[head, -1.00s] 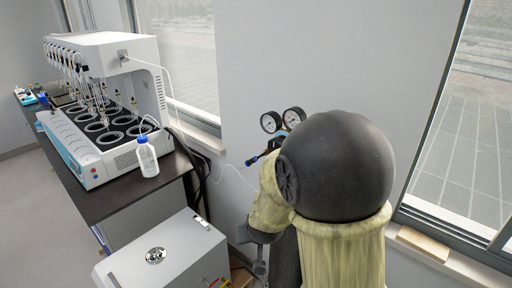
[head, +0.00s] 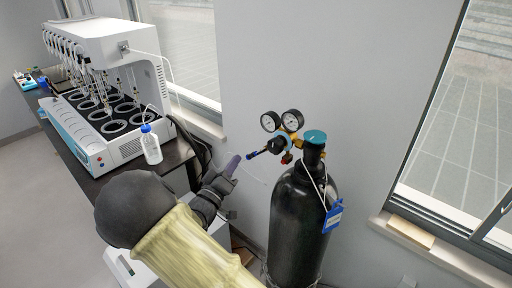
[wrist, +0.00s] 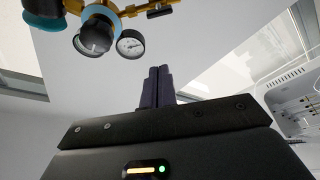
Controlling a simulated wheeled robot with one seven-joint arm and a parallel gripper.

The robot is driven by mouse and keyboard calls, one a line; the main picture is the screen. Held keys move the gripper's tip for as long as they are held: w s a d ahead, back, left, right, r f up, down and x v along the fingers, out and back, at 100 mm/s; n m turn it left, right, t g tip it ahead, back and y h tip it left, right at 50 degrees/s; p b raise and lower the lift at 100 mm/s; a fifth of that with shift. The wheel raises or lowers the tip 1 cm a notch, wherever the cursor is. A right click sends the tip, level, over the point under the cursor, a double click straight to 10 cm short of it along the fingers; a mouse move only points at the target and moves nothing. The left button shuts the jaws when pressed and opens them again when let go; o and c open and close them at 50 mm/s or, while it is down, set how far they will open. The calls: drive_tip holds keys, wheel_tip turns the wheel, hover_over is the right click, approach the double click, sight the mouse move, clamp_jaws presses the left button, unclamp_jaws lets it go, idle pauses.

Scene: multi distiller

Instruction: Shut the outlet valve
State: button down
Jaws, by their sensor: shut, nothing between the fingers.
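A black gas cylinder (head: 297,215) stands upright against the wall. Its brass regulator carries two round gauges (head: 270,121) and a black-and-blue knob (head: 279,144). A teal handwheel (head: 315,137) tops the cylinder. A small blue-and-black outlet fitting (head: 256,153) points left from the regulator; I take it for the outlet valve. It shows dark at the top of the wrist view (wrist: 158,12). My gripper (head: 234,161) is just left of this fitting, seemingly apart from it. Its two fingers are together and empty in the wrist view (wrist: 157,72).
A thin hose runs from the outlet toward the bench. The white distiller (head: 110,85) and a blue-capped bottle (head: 151,147) stand on the dark bench at left. A white box is partly hidden under my arm. A window sill is at right.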

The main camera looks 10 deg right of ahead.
sight(263, 151)
drive_tip(key=shift+w, duration=0.2)
drive_tip(key=p+x, duration=0.5)
drive_tip(key=x, duration=0.5)
drive_tip(key=s+d+f+p, duration=0.1)
drive_tip(key=s+f+p, duration=0.1)
drive_tip(key=f, duration=0.1)
drive_tip(key=shift+s+d, duration=0.35)
drive_tip(key=shift+d, duration=0.05)
drive_tip(key=shift+w+a+f, duration=0.1)
drive_tip(key=shift+a+f, duration=0.05)
